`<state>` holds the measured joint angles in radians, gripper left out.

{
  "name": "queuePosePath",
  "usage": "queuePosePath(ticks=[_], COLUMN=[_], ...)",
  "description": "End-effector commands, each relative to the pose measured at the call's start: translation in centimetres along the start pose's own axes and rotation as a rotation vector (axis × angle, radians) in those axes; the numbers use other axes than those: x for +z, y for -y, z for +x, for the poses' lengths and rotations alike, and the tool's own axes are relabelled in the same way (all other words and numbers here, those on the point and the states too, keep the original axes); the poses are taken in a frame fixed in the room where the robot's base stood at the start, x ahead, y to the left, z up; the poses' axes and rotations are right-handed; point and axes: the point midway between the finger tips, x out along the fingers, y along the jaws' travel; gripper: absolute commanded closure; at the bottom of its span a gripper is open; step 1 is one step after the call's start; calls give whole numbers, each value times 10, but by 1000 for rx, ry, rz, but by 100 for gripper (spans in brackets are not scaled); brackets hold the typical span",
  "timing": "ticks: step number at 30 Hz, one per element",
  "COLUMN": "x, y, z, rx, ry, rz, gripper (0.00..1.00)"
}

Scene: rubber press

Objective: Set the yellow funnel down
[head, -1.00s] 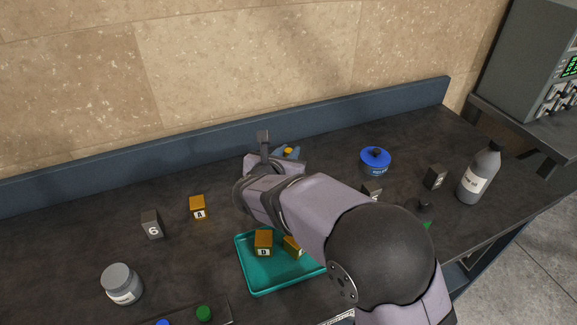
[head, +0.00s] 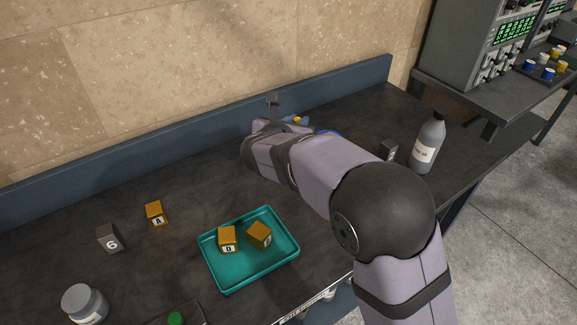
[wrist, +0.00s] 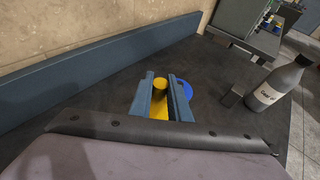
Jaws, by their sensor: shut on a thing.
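The yellow funnel (wrist: 159,85) is between the two blue fingers of my gripper (wrist: 161,97) in the wrist view. The gripper is shut on it. In the head view only a small yellow bit of the funnel (head: 299,119) shows past my arm, near the back of the dark bench. The fingers are mostly hidden there by my wrist. I cannot tell whether the funnel touches the bench top.
A blue round pot (wrist: 185,89) is close to the right of the fingers, partly hidden. A grey block (head: 389,150) and grey bottle (head: 427,144) stand further right. A teal tray (head: 219,279) holds two orange blocks. Clear bench (wrist: 100,95) lies left of the gripper.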

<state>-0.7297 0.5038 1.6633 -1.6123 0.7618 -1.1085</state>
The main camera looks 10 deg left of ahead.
Motion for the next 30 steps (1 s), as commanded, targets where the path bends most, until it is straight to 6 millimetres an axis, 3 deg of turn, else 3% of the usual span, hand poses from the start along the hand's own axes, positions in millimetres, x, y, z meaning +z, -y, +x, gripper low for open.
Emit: queuePosePath(ticks=[3,6,18,26,30], x=[10,16,6,0,-13], y=[20,25,-19,-26,-26], z=[14,23,18,18,23], rx=[-11,13,190,212,211], ry=[1,1,-1,-1,-2], rz=[6,-4,-79,-87,-90], gripper=[100,100,100,100,100])
